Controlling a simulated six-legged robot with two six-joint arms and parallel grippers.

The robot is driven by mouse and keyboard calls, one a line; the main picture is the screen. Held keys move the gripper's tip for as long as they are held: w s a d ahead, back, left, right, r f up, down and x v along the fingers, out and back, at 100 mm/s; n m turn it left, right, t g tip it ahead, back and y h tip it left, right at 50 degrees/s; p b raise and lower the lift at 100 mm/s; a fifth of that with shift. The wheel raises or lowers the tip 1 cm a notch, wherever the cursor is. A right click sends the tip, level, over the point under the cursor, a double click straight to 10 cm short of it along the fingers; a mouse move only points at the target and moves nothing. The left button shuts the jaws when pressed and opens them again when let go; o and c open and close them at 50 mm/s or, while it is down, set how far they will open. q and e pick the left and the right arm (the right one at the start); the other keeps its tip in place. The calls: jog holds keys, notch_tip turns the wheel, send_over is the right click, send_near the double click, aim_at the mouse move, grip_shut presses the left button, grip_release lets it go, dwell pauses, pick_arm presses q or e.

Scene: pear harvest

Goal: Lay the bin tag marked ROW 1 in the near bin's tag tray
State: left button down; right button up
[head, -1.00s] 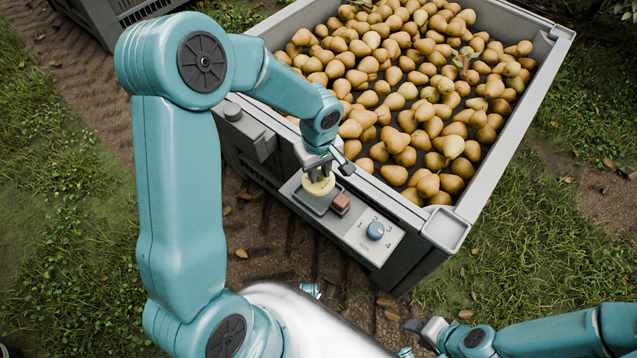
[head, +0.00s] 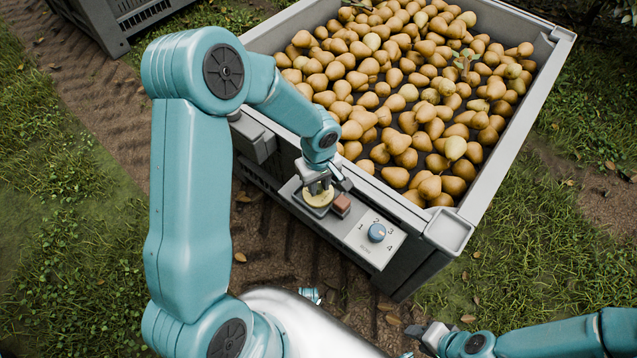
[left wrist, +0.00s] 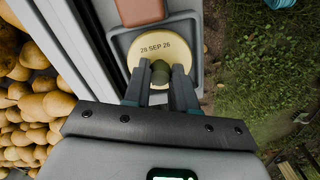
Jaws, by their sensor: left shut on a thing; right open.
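The tag reads "28 SEP 26" in the left wrist view; I see no ROW 1 marking. The tag also shows in the head view (head: 318,197), over the grey tag tray (head: 299,197) on the near bin's front ledge. It looks flat and within the tray's outline; I cannot tell whether it touches the floor. The tray also shows in the left wrist view (left wrist: 196,76). My right gripper (head: 427,334) is open and empty at the lower right.
A red-brown block (head: 341,204) sits right beside the tray. A blue dial (head: 376,232) numbered 1 to 4 is further right on the ledge. The near bin (head: 488,180) is full of pears (head: 400,100). Another grey bin (head: 105,25) stands at the upper left.

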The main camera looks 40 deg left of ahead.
aim_at(319, 187)
pick_arm(q)
jog(key=c, duration=0.9)
grip_release()
jog(key=shift+r+p, duration=0.3)
jog(key=shift+p, duration=0.15)
notch_tip(319, 187, up, 12)
jog(key=shift+p, duration=1.15)
